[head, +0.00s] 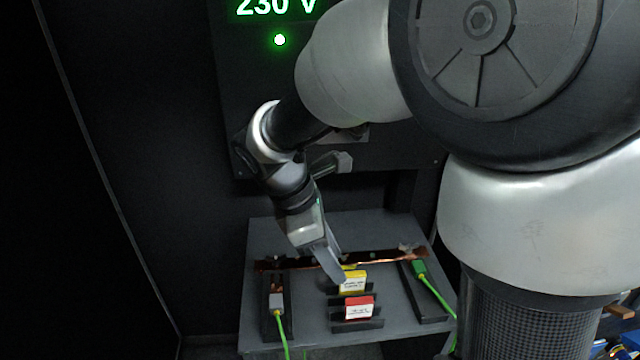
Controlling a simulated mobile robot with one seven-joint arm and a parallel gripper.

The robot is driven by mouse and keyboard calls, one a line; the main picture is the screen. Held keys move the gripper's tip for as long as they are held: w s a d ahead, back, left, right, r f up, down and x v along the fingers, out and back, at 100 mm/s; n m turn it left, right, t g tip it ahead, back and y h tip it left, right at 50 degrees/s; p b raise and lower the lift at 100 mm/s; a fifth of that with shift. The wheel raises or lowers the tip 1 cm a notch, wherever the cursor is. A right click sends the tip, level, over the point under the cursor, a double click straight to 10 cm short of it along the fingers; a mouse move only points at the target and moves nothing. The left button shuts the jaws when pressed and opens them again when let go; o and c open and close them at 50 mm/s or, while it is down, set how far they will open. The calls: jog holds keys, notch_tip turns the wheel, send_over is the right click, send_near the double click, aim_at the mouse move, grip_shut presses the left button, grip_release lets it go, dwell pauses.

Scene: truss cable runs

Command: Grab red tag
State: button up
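The red tag (359,308) has a white label face and stands in a dark holder on the grey table (300,340), nearest the front. A yellow tag (352,282) with a white label stands just behind it. My gripper (338,270) points down and to the right, its fingers ending by the yellow tag's upper left side, behind the red tag in the picture. The fingers overlap from this angle, so their opening, and whether they touch the yellow tag, cannot be told. The red tag is clear of my gripper.
A copper bar (390,257) runs across the table behind the tags. A grey clamp (277,301) at left and a green clamp (419,268) at right carry green cables.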

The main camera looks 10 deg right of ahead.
jog(key=b, duration=0.2)
send_near(358, 300)
jog(key=x, duration=0.4)
jog(key=shift+s+d+f, duration=0.1)
jog(key=shift+s+f, duration=0.3)
jog(key=shift+w+b+x, duration=0.2)
jog(key=shift+b+x, duration=0.2)
jog(key=shift+x, duration=1.1)
jog(key=shift+w+b+x, duration=0.2)
jog(key=shift+b+x, duration=0.2)
jog(key=shift+x, duration=1.1)
jog(key=shift+d+r, duration=0.1)
grip_shut()
